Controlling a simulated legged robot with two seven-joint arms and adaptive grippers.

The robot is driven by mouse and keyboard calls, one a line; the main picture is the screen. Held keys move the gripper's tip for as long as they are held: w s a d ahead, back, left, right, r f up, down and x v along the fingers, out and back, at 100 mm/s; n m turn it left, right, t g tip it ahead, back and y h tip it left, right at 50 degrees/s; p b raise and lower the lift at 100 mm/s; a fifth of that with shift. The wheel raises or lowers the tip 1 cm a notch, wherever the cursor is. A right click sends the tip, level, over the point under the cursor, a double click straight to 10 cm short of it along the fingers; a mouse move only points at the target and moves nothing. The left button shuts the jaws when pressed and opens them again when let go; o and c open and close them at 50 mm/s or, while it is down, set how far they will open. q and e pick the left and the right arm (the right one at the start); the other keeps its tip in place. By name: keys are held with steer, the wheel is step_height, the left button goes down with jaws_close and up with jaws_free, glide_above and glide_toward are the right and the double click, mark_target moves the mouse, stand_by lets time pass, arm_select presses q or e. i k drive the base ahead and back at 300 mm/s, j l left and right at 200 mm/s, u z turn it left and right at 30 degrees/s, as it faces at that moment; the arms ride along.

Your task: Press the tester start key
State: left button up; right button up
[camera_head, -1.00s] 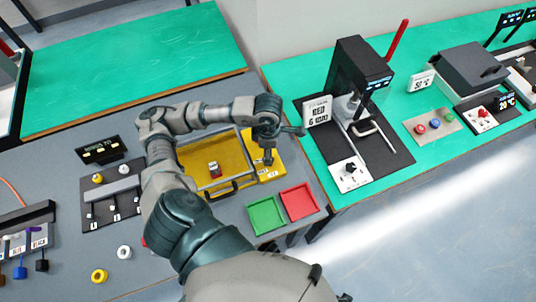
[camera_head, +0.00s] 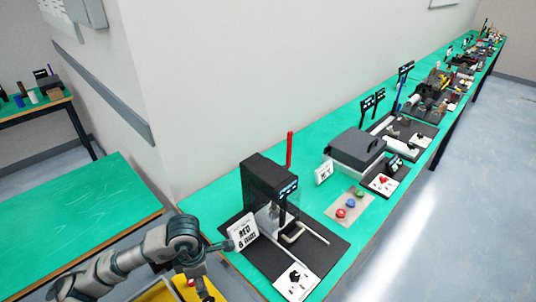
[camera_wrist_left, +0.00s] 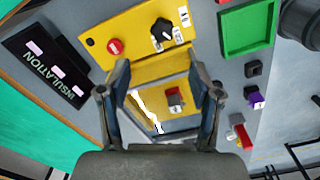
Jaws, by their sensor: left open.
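The yellow tester (camera_wrist_left: 95,40) shows at the top of the left wrist view, with a red round key (camera_wrist_left: 115,46) and a black knob (camera_wrist_left: 163,28) on its panel. A dark sign reading INSULATION (camera_wrist_left: 48,68) stands at its left. My left gripper (camera_wrist_left: 160,72) is open over the tester's yellow tray, its fingers apart and below the red key in the picture. A small red and grey part (camera_wrist_left: 175,99) lies in the tray between the fingers. In the head view, only a corner of the yellow tester (camera_head: 158,292) shows beside my left arm. My right gripper is not in view.
In the wrist view, a green tray (camera_wrist_left: 248,50) lies at right, with several coloured plugs below it.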

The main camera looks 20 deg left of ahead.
mark_target(190, 283)
steer(key=k+l, duration=0.6)
steer(key=l, duration=0.15)
steer(key=k+l, duration=0.55)
steer(key=l, duration=0.15)
